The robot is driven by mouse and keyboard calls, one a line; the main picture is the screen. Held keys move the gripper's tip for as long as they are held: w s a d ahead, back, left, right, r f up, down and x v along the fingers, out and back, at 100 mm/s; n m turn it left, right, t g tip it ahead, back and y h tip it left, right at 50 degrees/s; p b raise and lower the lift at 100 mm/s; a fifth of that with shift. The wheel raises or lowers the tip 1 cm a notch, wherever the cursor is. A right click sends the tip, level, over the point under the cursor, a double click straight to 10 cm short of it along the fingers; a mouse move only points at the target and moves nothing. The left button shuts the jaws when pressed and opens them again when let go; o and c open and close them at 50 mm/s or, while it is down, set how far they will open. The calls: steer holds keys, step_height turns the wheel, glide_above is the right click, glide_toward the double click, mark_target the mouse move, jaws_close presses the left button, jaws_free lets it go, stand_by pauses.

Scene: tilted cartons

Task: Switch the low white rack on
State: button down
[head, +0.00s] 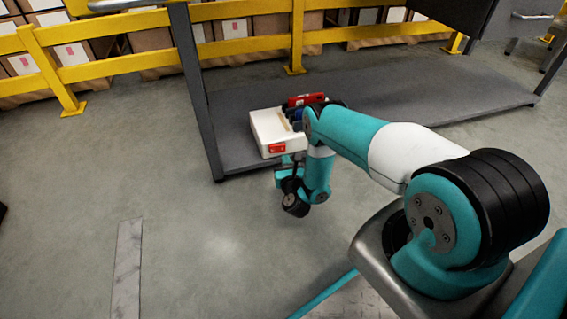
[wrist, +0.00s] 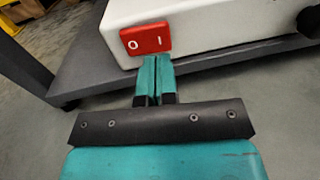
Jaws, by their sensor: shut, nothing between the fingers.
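The low white rack (head: 273,128) sits on the grey lower shelf of a bench, near its front left corner. A red rocker switch (head: 277,149) marked O and I is on its front face; it shows large in the wrist view (wrist: 145,39). My gripper (wrist: 156,60) is shut and empty, its teal fingertips just below the switch's lower edge. I cannot tell whether they touch it. Which side of the rocker is pressed in is not clear. In the head view my arm hides part of the rack's right side.
The grey shelf (head: 400,90) runs back to the right, with a dark bench leg (head: 197,90) left of the rack. Red and blue items (head: 305,100) show at the rack's top. Yellow rails (head: 130,62) and cartons stand behind.

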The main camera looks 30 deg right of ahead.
mark_target(282, 149)
steer(key=shift+f+b+x, duration=0.15)
steer(key=shift+b+x, duration=0.6)
steer(key=shift+b, duration=0.5)
steer(key=shift+f+b+x, duration=0.2)
steer(key=shift+b+x, duration=0.55)
steer(key=shift+b, duration=0.5)
steer(key=shift+w+d+r+b, duration=0.25)
steer(key=shift+w+b, duration=0.2)
steer(key=shift+b, duration=0.5)
steer(key=shift+a+r, duration=0.15)
